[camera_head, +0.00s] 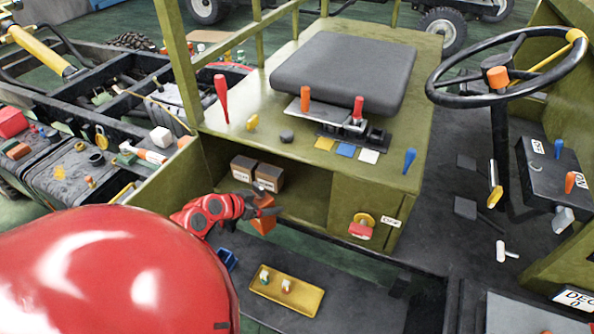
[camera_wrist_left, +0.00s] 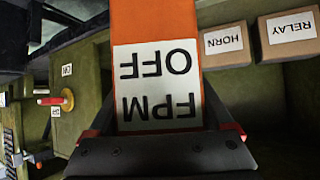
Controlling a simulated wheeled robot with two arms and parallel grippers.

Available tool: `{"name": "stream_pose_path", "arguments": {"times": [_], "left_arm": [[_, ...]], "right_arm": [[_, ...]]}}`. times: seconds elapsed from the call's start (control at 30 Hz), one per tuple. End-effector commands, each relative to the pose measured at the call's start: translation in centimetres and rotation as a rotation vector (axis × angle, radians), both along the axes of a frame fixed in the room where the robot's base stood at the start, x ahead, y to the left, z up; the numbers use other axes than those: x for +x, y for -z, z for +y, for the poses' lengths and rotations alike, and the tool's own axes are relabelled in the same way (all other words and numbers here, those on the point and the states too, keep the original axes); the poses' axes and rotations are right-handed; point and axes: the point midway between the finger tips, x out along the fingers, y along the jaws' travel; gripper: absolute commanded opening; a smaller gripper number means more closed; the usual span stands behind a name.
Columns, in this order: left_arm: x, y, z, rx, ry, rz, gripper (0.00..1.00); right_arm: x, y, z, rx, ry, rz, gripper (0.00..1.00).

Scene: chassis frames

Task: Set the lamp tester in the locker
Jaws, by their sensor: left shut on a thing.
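My left gripper (camera_head: 262,207) is shut on an orange block (camera_head: 263,223), which I take to be the lamp tester. In the left wrist view the orange block (camera_wrist_left: 157,20) stands between the fingers, with a white label whose lettering is upside down and includes OFF. The locker (camera_head: 305,208) is the olive compartment under the seat, open at the front. The gripper and block are in front of its opening; how far inside cannot be told. My right gripper is not in view.
Two brown boxes sit in the locker's left part, HORN (camera_wrist_left: 225,44) and RELAY (camera_wrist_left: 288,34). The locker floor to their right looks clear. A red-and-yellow handle (camera_head: 361,226) is on the front panel at right. A yellow tray (camera_head: 287,283) lies below.

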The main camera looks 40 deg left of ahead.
Motion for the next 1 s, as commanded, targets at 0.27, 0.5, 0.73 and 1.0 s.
{"name": "stream_pose_path", "arguments": {"times": [0.27,0.5,0.73,1.0], "left_arm": [[5.3,-0.8,-1.1,-0.001,0.008,-0.002,0.0],[11.6,-0.7,-2.0,-0.002,0.005,-0.002,0.0],[14.2,-0.3,-2.2,0.001,0.002,-0.002,0.0],[17.0,-0.5,-2.7,-0.004,0.001,-0.001,0.0]], "right_arm": [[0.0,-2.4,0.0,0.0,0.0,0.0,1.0],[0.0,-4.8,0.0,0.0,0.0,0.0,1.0],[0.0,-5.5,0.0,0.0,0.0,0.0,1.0],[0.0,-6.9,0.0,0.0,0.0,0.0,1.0]]}}
